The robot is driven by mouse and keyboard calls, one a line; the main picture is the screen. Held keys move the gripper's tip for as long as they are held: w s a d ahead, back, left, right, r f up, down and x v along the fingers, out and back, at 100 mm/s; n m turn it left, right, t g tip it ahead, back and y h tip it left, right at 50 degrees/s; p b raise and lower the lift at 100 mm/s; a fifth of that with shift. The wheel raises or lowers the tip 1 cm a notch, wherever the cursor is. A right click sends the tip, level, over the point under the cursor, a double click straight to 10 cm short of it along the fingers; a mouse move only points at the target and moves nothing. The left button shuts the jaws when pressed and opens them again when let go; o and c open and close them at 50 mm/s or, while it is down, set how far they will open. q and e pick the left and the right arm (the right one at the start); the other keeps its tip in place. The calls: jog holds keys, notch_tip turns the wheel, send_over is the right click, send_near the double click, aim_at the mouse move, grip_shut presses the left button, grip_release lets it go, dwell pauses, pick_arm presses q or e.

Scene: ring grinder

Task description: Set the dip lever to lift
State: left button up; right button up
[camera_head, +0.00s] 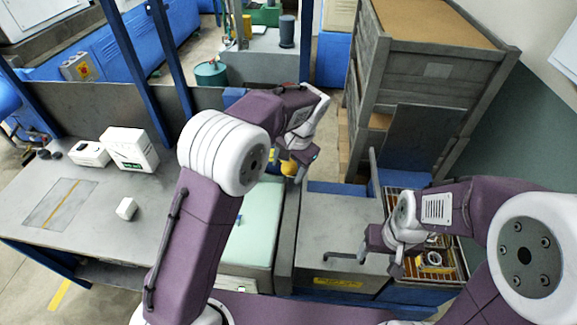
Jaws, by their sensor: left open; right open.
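A yellow round knob (289,168), possibly the dip lever's grip, shows just below my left gripper (300,158). My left gripper is open beside it; contact cannot be told, and my arm hides what lies behind it. A dark bent bar (342,256), which may also be a lever, lies over the front of the grey cabinet top (325,225), above a yellow label (338,283). I cannot tell for sure which is the dip lever, and its setting cannot be read. My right gripper (382,254) is open and empty, close to the bar's right end, over the slatted tray's left side.
A pale green top (251,240) is left of the cabinet. A wooden-topped rack (432,70) rises behind. White boxes (128,150) stand on the left bench (75,245); blue posts rise behind it.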

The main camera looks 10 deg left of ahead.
pick_arm(q)
jog(key=shift+a, duration=0.1)
jog(key=shift+w+d+f, duration=0.1)
jog(key=shift+w+d, duration=0.05)
jog(key=shift+d, duration=0.1)
jog(key=c, duration=0.4)
jog(key=shift+d, duration=0.15)
jog(key=c, duration=0.4)
grip_shut()
jog(key=s+f+t+b, duration=0.2)
jog(key=f+b, duration=0.7)
jog(key=b, duration=0.5)
jog(key=s+f+t+b, duration=0.2)
jog(key=s+f+b, duration=0.3)
jog(key=f+b, duration=0.4)
jog(key=shift+f+n+b, duration=0.25)
jog(key=shift+n+b, duration=0.05)
jog(key=shift+b, duration=2.3)
